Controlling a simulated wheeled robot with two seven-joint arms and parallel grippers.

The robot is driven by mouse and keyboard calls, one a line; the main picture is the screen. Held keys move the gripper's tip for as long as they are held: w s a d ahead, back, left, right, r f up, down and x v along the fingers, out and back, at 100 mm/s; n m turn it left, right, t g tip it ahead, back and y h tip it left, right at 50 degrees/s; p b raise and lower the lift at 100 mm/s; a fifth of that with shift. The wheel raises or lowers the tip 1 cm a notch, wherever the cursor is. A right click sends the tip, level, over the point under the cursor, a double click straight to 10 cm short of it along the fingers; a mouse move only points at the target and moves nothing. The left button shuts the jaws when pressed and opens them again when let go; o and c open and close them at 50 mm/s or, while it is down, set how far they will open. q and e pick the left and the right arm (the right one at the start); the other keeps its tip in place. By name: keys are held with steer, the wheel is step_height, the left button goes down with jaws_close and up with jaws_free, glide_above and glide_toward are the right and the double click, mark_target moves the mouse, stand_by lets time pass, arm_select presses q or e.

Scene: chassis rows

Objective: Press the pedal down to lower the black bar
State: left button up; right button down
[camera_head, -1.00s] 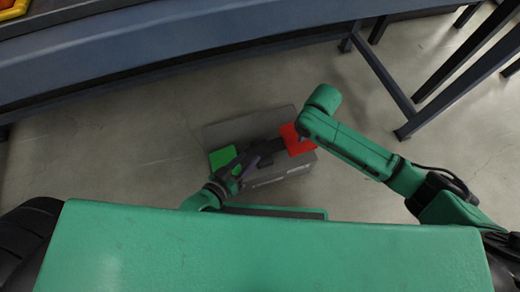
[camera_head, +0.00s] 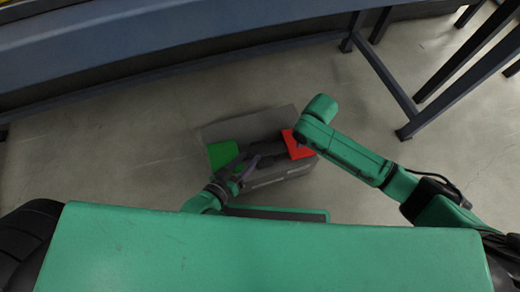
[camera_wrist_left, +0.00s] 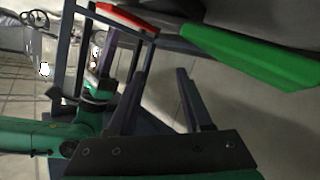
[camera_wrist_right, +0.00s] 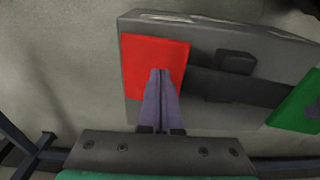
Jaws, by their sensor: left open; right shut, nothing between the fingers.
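A dark grey pedal box (camera_head: 225,130) stands on the floor, with a green pedal (camera_head: 222,154) on its left and a red pedal (camera_head: 297,146) on its right. My left gripper (camera_head: 247,163) is open and empty near the green pedal. In the left wrist view its fingers (camera_wrist_left: 162,75) are apart, beside the green pedal (camera_wrist_left: 255,60). My right gripper (camera_wrist_right: 160,73) is shut and empty, its tips over the red pedal (camera_wrist_right: 140,60); I cannot tell whether they touch. In the head view my arm hides it. I cannot make out the black bar.
A blue-grey bench frame (camera_head: 180,50) runs across the back, above and behind the pedal box. Its dark legs (camera_head: 385,70) stand at the right. Bare concrete floor (camera_head: 100,150) is free to the left of the box.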

arm_select(q)
step_height(320, 180, up, 8)
steer(key=g+p, duration=0.2)
steer(key=p, duration=0.4)
steer(key=s+a+r+g+y+p, duration=0.2)
steer(key=s+a+r+g+p, duration=0.1)
steer(key=a, duration=0.3)
steer(key=s+a+r+m+g+y+p, duration=0.1)
steer(key=s+a+r+g+y+p, duration=0.2)
steer(key=a, duration=0.4)
steer(key=shift+a+r+g, duration=0.2)
steer(key=shift+r+g, duration=0.45)
steer(key=shift+g, duration=0.35)
arm_select(e)
step_height(320, 180, up, 9)
steer(key=s+d, duration=0.1)
steer(key=s, duration=0.1)
steer(key=shift+s, duration=0.35)
